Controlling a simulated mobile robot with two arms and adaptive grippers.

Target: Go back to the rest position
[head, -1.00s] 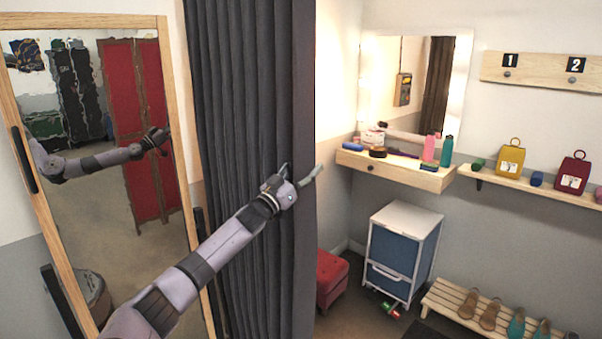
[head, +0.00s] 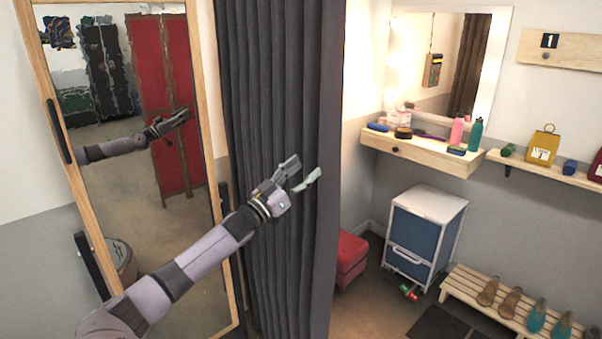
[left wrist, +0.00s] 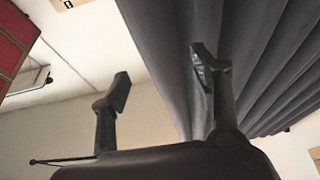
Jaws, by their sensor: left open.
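My left arm reaches in from the lower left of the head view. Its gripper (head: 303,175) is open and empty, raised in front of the dark grey curtain (head: 275,90). In the left wrist view the two fingers of this gripper (left wrist: 158,88) stand apart with nothing between them. The curtain (left wrist: 160,45) hangs behind the right finger there; I cannot tell whether they touch. My right gripper is not in view.
A wood-framed mirror (head: 130,230) stands at the left and reflects my arm. Right of the curtain are a red stool (head: 351,258), a blue drawer unit (head: 420,235), a wall shelf with drawer (head: 420,152) and a slatted shoe bench (head: 470,308).

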